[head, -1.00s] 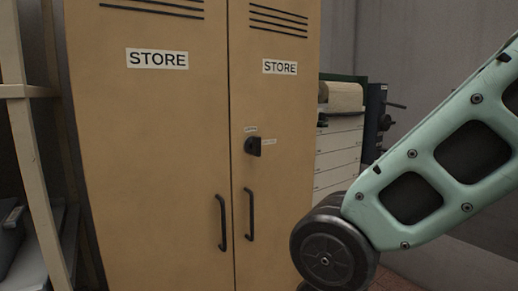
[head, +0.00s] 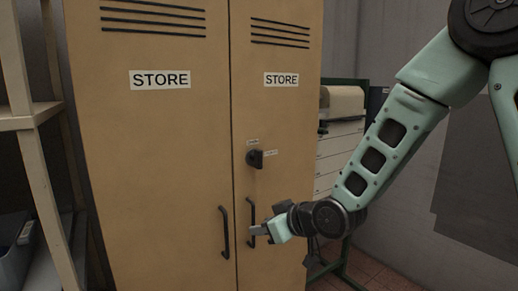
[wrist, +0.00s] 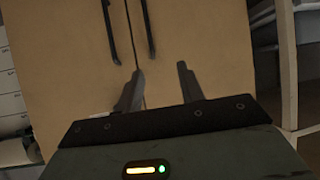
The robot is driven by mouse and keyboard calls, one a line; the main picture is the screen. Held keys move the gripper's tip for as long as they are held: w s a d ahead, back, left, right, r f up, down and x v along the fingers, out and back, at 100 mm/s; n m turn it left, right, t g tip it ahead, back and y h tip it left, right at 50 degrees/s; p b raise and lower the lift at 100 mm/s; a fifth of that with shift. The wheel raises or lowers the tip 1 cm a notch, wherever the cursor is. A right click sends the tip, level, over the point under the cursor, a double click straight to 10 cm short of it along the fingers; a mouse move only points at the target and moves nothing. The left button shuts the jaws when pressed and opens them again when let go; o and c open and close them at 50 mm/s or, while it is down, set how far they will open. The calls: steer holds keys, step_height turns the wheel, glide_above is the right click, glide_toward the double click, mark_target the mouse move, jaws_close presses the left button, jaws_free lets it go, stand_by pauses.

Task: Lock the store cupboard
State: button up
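The tan store cupboard (head: 160,150) has two shut doors, each with a STORE sign. A dark lock knob (head: 255,158) sits on the right door near the seam, with one tiny label above it and one to its right; the lettering is too small to read. Black bar handles, left (head: 224,232) and right (head: 251,222), flank the seam below. My gripper (head: 256,229) is below the knob, in front of the right handle's lower part; I cannot tell whether it touches. In the wrist view my gripper (wrist: 160,85) is open and empty, fingers pointing towards the doors. The knob is not visible there.
A wooden shelf unit (head: 35,120) with a bin (head: 15,248) stands left of the cupboard. A white drawer unit (head: 335,150) in a green frame stands to the right, partly behind my arm. A grey wall (head: 440,225) is on the right.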

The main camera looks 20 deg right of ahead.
mark_target(261, 159)
steer(key=w+d+r+m+t+p, duration=0.2)
steer(key=w+d+r+t+p, duration=0.1)
steer(key=w+d+r+t, duration=0.55)
steer(key=shift+g, duration=0.85)
steer(key=p+x, duration=0.2)
steer(key=x, duration=0.3)
steer(key=d+p+x, duration=0.1)
steer(key=p+x, duration=0.1)
steer(key=x, duration=0.3)
steer(key=p+x, duration=0.2)
steer(key=x, duration=0.3)
steer(key=shift+w+d+r, duration=0.15)
steer(key=shift+w+r, duration=0.1)
steer(key=shift+w, duration=0.05)
jaws_close()
